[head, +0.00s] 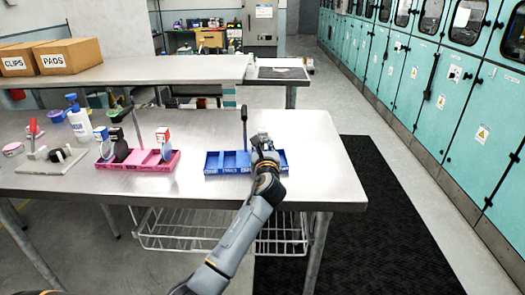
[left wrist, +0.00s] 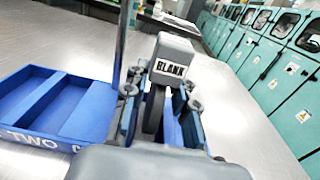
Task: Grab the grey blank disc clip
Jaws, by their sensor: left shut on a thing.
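The grey blank disc clip (left wrist: 172,62) shows in the left wrist view as a grey block with a white label reading BLANK, with a dark disc (left wrist: 153,108) below it. My left gripper (left wrist: 160,108) is shut on the clip, one finger on each side. In the head view, my left gripper (head: 263,145) is at the right part of the blue tray (head: 228,162) and largely hides the clip. Whether the clip touches the tray is hidden. My right gripper is not in view.
A thin dark post (head: 244,130) rises at the blue tray, just left of my gripper. A pink tray (head: 165,158) with dark discs stands to the left, near a white bottle (head: 79,122). The table (head: 320,165) is clear on the right.

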